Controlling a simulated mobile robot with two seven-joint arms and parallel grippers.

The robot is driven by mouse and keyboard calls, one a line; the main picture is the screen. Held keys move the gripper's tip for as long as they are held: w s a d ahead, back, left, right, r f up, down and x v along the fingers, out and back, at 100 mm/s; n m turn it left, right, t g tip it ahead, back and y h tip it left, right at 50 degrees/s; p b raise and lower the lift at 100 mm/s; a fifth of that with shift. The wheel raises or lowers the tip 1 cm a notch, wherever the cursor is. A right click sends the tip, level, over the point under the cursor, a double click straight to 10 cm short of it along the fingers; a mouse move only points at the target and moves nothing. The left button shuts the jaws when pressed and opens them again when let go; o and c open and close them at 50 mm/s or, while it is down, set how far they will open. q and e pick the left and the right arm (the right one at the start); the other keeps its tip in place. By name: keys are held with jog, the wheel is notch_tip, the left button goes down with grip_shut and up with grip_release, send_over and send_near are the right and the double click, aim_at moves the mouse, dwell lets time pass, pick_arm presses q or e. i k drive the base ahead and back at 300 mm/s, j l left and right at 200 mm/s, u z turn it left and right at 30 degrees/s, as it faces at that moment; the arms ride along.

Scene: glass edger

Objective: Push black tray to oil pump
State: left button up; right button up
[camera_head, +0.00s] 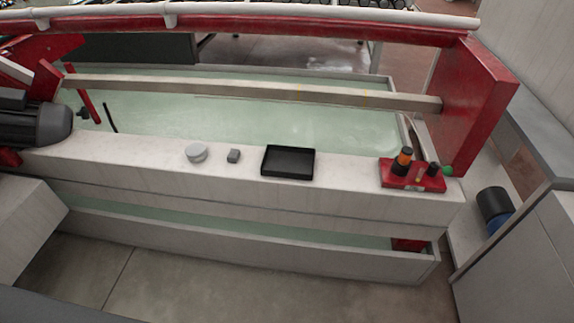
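The black tray (288,174) is a shallow, empty-looking rectangle. It lies flat on the white ledge of the glass edger, right of the ledge's middle. To its right, apart from it, a red block (413,176) with an orange-and-black cylinder and a green-tipped part sits near the ledge's right end. A dark cylinder with a blue part (495,210) stands lower at the far right, beside the grey cabinet. I cannot tell for sure which of these is the oil pump. Neither of my grippers is in view.
A dark motor (40,124) is at the ledge's left end. The ledge between tray and red block is clear. A red frame and beam (250,92) rise behind.

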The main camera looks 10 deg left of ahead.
aim_at(294, 163)
jog(key=i+l+u, duration=0.35)
jog(key=i+l, duration=0.2)
jog(key=i+l+u, duration=0.3)
jog(key=i+l, duration=0.4)
